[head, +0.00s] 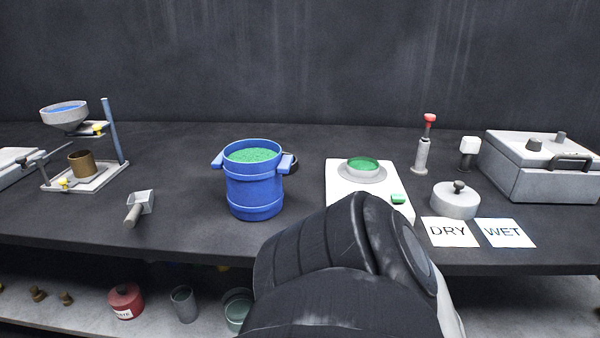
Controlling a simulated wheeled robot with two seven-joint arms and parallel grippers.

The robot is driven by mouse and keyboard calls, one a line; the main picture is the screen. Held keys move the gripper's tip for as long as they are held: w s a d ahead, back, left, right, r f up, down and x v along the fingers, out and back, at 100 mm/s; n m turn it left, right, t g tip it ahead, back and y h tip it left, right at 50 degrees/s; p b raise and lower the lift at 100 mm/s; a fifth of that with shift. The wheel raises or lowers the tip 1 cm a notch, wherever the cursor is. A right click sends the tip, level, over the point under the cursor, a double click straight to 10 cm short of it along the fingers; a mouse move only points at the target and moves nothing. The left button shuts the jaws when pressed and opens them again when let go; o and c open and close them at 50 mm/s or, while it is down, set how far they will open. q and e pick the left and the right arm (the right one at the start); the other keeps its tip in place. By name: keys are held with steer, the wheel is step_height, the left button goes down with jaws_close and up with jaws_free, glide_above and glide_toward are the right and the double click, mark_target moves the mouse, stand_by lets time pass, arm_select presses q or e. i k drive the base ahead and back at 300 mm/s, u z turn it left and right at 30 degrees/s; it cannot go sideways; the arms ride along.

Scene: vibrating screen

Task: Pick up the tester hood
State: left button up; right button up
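A round grey lid-like piece (454,203) with a dark knob sits on the table, right of a white device (341,199) that has a green-filled dish (362,167) on top. A grey box (548,180) with a dark handle and knobs stands at the far right. No label shows which of these is the tester hood. A black arm link of mine covers the bottom middle and hides the front of the white device. Neither of my grippers is in view.
A blue bucket (254,192) of green granules stands at centre left. A small scoop (138,206) and a funnel stand (110,135) are further left. DRY (449,232) and WET (504,233) cards lie before the lid-like piece. A red-topped tool (421,155) stands behind it.

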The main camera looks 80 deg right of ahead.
mark_target(456, 201)
steer(key=k, duration=1.15)
steer(key=z, duration=0.4)
